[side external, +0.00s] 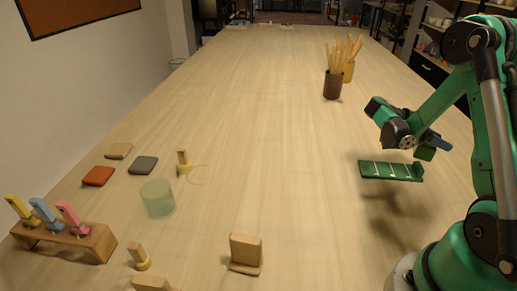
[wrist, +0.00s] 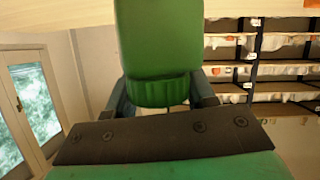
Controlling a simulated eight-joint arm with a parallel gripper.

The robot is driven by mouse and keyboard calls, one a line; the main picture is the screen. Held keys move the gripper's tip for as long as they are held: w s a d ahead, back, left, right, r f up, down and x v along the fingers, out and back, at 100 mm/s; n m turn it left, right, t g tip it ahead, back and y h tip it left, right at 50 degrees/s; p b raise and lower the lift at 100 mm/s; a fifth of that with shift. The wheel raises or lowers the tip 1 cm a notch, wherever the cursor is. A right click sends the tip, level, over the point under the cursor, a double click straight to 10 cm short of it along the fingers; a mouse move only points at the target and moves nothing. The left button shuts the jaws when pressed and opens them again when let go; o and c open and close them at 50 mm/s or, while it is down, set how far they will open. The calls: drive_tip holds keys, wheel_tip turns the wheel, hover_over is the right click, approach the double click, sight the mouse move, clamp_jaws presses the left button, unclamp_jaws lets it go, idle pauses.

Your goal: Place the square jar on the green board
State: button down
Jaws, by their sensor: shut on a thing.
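In the wrist view, a green part with a ribbed edge (wrist: 157,55) sits between the blue-grey fingers of my gripper (wrist: 160,100).
A wooden rack (side external: 75,240) with coloured-handled tools stands front left. Small tiles (side external: 98,176), stamps (side external: 183,162) and a wooden stand (side external: 245,254) lie around the jar. Dark (side external: 333,85) and yellow (side external: 349,70) tool cups stand farther back. The table's middle is clear.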

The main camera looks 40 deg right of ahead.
drive_tip(key=shift+f, duration=1.25)
drive_tip(key=shift+c, duration=1.5)
unclamp_jaws()
